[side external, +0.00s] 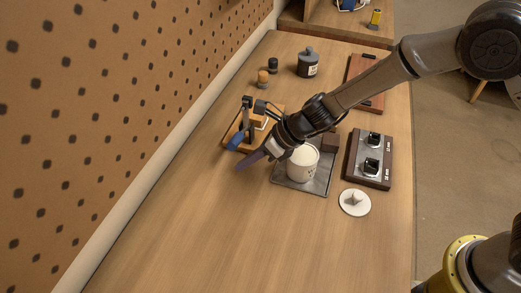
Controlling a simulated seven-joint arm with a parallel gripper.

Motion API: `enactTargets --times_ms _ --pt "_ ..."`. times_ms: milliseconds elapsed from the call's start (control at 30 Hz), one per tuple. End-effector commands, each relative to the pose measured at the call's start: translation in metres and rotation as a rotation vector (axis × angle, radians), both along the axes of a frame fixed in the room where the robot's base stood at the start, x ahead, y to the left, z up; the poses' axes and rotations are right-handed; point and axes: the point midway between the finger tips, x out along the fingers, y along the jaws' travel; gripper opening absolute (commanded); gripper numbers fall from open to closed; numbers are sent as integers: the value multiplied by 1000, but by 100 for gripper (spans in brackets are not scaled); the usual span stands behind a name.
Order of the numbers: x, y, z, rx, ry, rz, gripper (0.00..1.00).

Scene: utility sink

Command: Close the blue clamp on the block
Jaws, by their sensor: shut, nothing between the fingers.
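The clamp stands on a light wooden base at the centre-left, with a dark metal body (247,112) and a blue handle (236,140). The handle sits low at the near left of the base. A small wooden block (258,121) seems to sit on the base beside the metal body; whether the clamp touches it I cannot tell. Whether fingers and handle touch is unclear. My wrist hides part of the space right of the clamp.
A white canister (301,166) stands on a grey tray (315,186) right beside my gripper. A white lid (355,203) and a board with black knobs (360,179) lie to the right. A dark jar (307,65) stands behind. The near tabletop is clear; a pegboard wall borders the left.

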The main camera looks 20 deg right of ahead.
Motion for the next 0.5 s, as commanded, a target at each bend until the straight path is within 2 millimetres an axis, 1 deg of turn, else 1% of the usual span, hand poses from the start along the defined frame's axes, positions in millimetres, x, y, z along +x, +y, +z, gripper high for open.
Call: enactTargets --times_ms 100,200,300,500 --pt "6 1 15 1 -3 1 0" --pt "9 0 25 1 -3 1 0" --pt "10 0 32 1 0 0 0" --pt "12 -1 37 -1 1 0 0"
